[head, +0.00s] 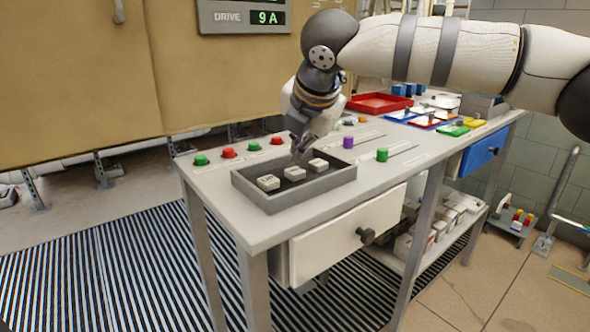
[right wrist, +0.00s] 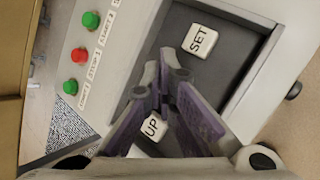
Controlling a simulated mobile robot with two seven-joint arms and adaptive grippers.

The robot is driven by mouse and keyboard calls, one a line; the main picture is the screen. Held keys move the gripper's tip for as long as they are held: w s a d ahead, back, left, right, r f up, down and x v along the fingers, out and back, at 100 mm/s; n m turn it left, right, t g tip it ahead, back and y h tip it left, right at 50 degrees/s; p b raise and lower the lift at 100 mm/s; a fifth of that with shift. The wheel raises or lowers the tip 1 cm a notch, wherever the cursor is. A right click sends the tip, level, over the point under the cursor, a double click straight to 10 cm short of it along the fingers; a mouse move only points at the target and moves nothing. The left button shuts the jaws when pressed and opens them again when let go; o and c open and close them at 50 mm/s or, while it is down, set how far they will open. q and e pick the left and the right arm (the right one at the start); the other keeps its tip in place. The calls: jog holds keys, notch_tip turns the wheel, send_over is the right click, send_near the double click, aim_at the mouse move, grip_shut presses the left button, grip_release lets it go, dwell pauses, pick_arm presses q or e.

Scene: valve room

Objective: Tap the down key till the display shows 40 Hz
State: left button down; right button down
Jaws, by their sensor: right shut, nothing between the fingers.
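A grey tray (head: 263,197) on the bench holds three white keys in a row: a left key (head: 268,182), a middle key (head: 295,173) and a right key (head: 318,165). In the right wrist view I read a SET key (right wrist: 199,40) and an UP key (right wrist: 152,127); my fingers hide the space between them. No DOWN label is readable. My right gripper (head: 300,146) is shut and empty, pointing down just above the middle key. I cannot tell whether it touches. The panel (head: 243,17) shows DRIVE 9 A; no Hz reading is in view. My left gripper is out of view.
Green and red buttons (head: 228,153) line the bench's back edge. A purple knob (head: 348,142) and a green knob (head: 382,155) stand right of the tray. A red tray (head: 380,103) lies farther back. A white drawer (head: 340,240) is below.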

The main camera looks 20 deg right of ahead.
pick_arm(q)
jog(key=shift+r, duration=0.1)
pick_arm(e)
jog(key=shift+f, duration=0.1)
dwell(0.6)
jog(key=shift+f, duration=0.1)
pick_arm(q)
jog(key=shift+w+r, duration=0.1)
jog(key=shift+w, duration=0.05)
pick_arm(e)
jog(key=shift+f, duration=0.25)
jog(key=shift+f, duration=0.5)
dwell(0.4)
pick_arm(q)
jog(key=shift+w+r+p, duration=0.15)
jog(key=shift+p, duration=0.15)
pick_arm(e)
jog(key=shift+r, duration=0.15)
